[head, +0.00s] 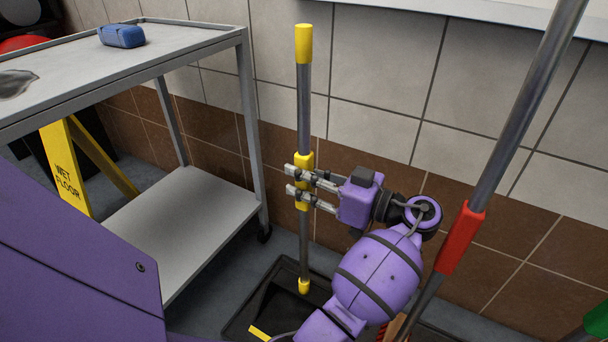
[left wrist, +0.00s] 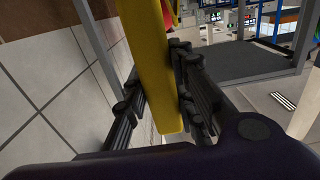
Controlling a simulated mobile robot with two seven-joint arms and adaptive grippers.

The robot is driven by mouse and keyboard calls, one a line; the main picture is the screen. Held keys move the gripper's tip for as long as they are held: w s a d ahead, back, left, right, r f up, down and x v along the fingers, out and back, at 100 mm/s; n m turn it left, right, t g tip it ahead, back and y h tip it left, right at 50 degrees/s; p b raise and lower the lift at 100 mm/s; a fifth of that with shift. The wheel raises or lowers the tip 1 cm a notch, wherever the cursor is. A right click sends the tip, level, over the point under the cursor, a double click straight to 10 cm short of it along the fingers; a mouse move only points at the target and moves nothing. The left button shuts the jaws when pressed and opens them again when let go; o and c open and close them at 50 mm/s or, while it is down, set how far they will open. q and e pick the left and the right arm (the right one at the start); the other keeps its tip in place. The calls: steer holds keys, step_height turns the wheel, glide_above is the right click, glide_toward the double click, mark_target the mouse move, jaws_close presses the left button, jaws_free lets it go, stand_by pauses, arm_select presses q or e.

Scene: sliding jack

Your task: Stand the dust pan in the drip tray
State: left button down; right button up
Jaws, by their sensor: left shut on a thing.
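The dust pan has a long upright grey pole with yellow parts at its top, middle and foot. My left gripper (head: 302,184) is shut around the yellow middle grip (head: 303,163) of the dust pan. In the left wrist view the yellow grip (left wrist: 158,75) lies between the black fingers (left wrist: 155,95). The pole's foot meets a dark pan with a yellow edge strip (head: 259,333) low down. The black drip tray (head: 232,328) is on the floor around and under the pan. Whether the pan touches the tray floor I cannot tell. My arm hides the tray's right part. My right gripper is not in view.
A grey two-shelf cart (head: 180,222) stands close on the left, with a blue object (head: 121,36) on top and a yellow wet-floor sign (head: 65,170) behind. The tiled wall (head: 380,60) is behind the pole. A pole with a red grip (head: 460,238) leans at right.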

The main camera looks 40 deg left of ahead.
arm_select(q)
steer(key=c, duration=1.7)
jaws_free()
steer(key=shift+o, duration=1.6)
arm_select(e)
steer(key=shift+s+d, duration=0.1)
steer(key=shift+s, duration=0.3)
